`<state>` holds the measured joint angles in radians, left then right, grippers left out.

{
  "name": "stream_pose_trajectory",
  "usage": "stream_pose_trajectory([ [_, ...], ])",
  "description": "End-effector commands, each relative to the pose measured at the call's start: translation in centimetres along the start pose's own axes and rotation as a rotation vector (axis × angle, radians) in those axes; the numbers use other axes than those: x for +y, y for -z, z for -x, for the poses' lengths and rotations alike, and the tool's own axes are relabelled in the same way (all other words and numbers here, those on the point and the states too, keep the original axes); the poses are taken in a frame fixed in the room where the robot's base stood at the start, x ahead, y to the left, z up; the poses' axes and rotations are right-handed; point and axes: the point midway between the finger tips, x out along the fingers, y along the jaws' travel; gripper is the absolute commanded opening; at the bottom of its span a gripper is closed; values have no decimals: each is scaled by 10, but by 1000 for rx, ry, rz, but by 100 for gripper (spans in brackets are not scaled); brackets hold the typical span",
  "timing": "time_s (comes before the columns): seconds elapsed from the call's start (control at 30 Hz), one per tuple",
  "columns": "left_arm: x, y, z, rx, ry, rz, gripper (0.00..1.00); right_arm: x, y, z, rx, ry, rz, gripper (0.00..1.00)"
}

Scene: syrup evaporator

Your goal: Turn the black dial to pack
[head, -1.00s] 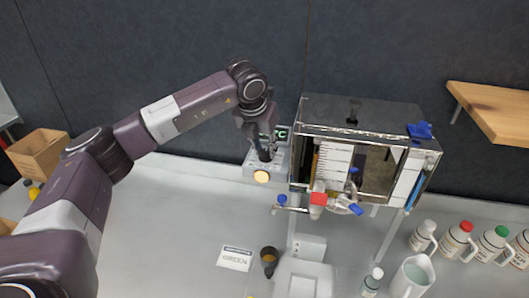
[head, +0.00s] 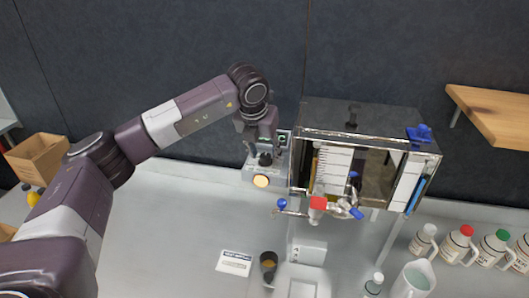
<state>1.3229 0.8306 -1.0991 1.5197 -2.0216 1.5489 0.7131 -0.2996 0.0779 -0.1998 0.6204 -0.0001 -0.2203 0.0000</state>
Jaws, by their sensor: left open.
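The black dial (head: 265,159) sits on a small grey control box (head: 249,174), left of the glass-sided evaporator. A round amber lamp (head: 261,181) glows on the box's front below it. My left gripper (head: 264,148) is open just above and behind the dial, pointing down. Its fingers partly overlap the dial's upper edge, so I cannot tell whether they touch it. The dial's pointer and any "pack" marking are too small to read. My right gripper is not in view.
The evaporator (head: 347,115), with blue-handled valves and a red part in front, stands close right of the box. Several bottles and a jug (head: 411,279) stand at right.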

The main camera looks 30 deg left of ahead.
Motion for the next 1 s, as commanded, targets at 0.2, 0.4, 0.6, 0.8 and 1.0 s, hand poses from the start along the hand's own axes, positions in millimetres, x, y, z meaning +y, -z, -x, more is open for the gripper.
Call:
stream_pose_trajectory([
  [0.2,0,-1,12,-3,1,-1,41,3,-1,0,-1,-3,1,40],
  [0.4,0,-1,51,-4,0,0,41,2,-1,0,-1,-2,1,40],
  [0.6,0,-1,92,-3,0,-1,41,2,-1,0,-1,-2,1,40],
  [0.8,0,0,115,-1,0,0,41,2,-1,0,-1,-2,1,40],
  [1.0,0,0,120,0,0,0,41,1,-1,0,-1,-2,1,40],
])
